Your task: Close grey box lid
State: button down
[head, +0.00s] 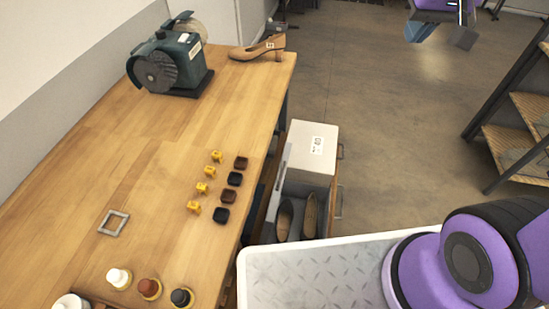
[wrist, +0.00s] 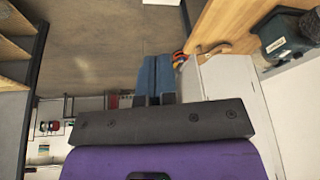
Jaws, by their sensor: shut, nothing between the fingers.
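The grey box (head: 312,150) is pale, with a white printed label, and stands low beside the right side of the workbench in the head view. A pair of brown shoes (head: 285,220) lies in a grey, open space at its near side. I cannot make out the lid's hinge or exact tilt. My gripper (head: 414,38) is at the top right of the head view, well beyond and apart from the box, over the floor. In the wrist view its blue fingers (wrist: 155,60) are together with nothing between them.
The wooden workbench (head: 120,150) holds a green machine (head: 180,60), a tan heeled shoe (head: 260,48), a square grey frame (head: 114,223) and several small yellow and dark pieces. Wooden shelving (head: 525,120) stands at right. The floor (head: 390,110) between is clear.

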jog(key=s+r, duration=0.3)
jog(key=s, duration=0.3)
jog(key=w+a+f+m+g, duration=0.1)
jog(key=w+a+f+g, duration=0.1)
jog(key=w+a+f, duration=0.4)
jog(key=w+a+f+m+g+h, duration=0.1)
jog(key=w+a+f, duration=0.2)
jog(key=a+f, duration=0.65)
jog(key=w+a+f+m+g, duration=0.15)
jog(key=w+a+f, duration=0.35)
jog(key=f, duration=0.5)
jog(key=s+a+f+h, duration=0.1)
jog(key=f, duration=0.9)
jog(key=s+a+f+h, duration=0.1)
jog(key=a+f, duration=0.1)
jog(key=f, duration=0.8)
jog(key=shift+s+a+f, duration=0.15)
jog(key=shift+s+a, duration=0.05)
jog(key=shift+s, duration=0.15)
jog(key=shift+d+g, duration=0.1)
jog(key=shift+g, duration=0.15)
